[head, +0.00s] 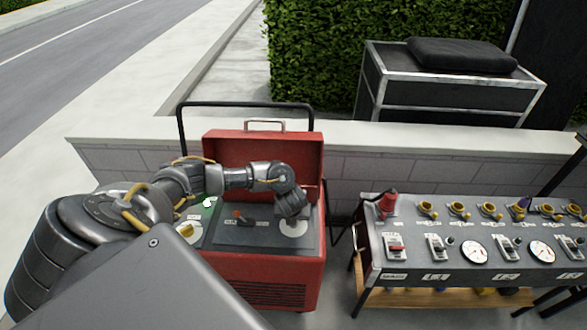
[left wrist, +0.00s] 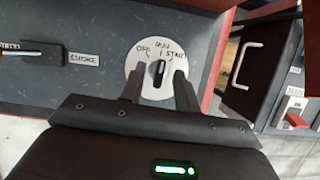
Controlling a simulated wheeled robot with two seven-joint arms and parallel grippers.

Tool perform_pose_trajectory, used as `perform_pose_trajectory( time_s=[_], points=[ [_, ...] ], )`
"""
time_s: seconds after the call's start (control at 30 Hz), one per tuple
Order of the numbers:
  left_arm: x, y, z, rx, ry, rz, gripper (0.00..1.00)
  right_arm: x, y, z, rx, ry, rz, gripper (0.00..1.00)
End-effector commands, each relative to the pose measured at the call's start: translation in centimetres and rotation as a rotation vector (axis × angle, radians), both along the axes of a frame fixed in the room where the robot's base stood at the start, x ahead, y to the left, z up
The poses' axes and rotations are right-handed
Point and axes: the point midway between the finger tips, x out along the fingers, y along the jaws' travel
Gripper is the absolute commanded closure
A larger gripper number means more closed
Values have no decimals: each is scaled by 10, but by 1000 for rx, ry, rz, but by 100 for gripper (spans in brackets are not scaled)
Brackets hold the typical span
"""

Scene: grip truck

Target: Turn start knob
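The start knob (left wrist: 158,74) is a small black knob on a round white dial marked OFF, RUN and START. It points about at RUN. In the head view the dial (head: 294,229) shows at the right of the red generator's grey panel (head: 245,235), partly covered by my gripper. My left gripper (left wrist: 158,88) is open, with one finger on each side of the knob. I cannot tell if the fingers touch it. In the head view my left gripper (head: 293,212) reaches down over the dial. My right gripper is not in view.
A choke lever (left wrist: 35,50) is left of the dial. The generator's raised red lid (head: 265,150) stands behind the panel. A grey switch console (head: 480,245) with gauges stands close on the right. A low block wall (head: 400,170) runs behind.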

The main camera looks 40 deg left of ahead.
Motion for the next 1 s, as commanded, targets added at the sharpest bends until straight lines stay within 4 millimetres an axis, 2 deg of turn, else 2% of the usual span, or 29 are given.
perform_pose_trajectory(
  time_s=[0.1, 0.4, 0.63, 1.0],
  points=[
    [2, 2, -7, 0, 0, 1, 68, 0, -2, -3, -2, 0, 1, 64],
    [3, 2, -8, 0, 0, -1, 68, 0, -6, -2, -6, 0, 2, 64],
    [3, 2, -8, 0, -1, 0, 98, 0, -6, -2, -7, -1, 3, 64],
    [3, 1, -6, -1, -1, 27, 100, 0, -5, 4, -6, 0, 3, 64]
  ],
)
